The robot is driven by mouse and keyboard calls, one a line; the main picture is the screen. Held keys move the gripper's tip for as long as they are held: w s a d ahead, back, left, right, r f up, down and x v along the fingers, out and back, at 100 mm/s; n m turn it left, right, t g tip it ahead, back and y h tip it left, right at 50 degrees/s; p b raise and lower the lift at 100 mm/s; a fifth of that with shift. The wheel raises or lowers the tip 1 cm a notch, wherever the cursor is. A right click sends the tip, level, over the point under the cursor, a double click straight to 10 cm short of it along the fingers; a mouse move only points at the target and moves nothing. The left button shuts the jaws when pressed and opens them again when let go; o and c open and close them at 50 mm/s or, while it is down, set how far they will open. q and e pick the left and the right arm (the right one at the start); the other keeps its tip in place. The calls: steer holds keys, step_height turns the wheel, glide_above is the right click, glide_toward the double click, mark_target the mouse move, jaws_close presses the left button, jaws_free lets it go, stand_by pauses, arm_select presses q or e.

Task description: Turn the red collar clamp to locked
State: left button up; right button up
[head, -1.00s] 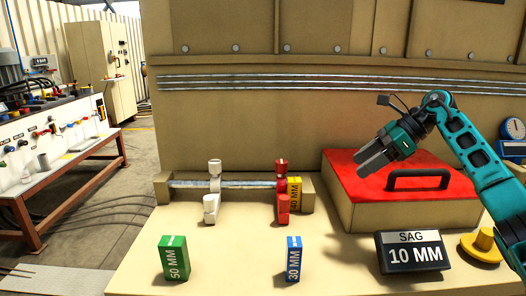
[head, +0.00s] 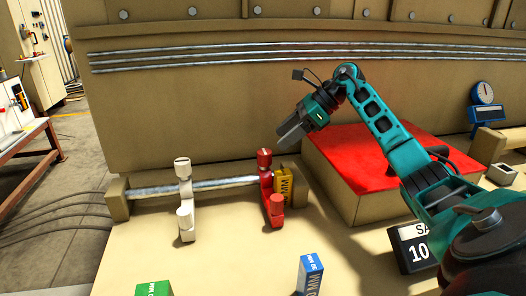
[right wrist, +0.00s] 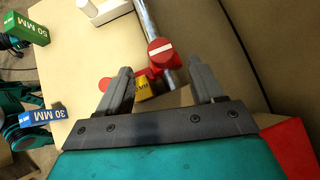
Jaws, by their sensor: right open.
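The red collar clamp (head: 266,185) sits on a horizontal metal rod (head: 222,183), to the right of a white collar clamp (head: 184,195). It has a round top knob with a pale stripe and a red lower part. In the right wrist view its round knob (right wrist: 161,50) shows just beyond the fingertips, with the pale stripe nearly level. My right gripper (head: 284,140) is above and slightly right of the red clamp, apart from it. In the right wrist view the right gripper (right wrist: 160,80) is open and empty. My left gripper does not show in the head view.
A yellow block (head: 284,184) stands right beside the red clamp. A red-topped box (head: 345,150) lies to the right. A blue block (head: 309,274), a green block (head: 153,289) and a dark sign (head: 412,247) stand nearer. The bench front is otherwise clear.

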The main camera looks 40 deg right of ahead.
mark_target(266, 151)
steer(key=x, duration=0.8)
steer(key=shift+p, duration=0.3)
steer(key=shift+c, duration=0.2)
steer(key=c, duration=0.9)
steer(key=shift+c, duration=0.2)
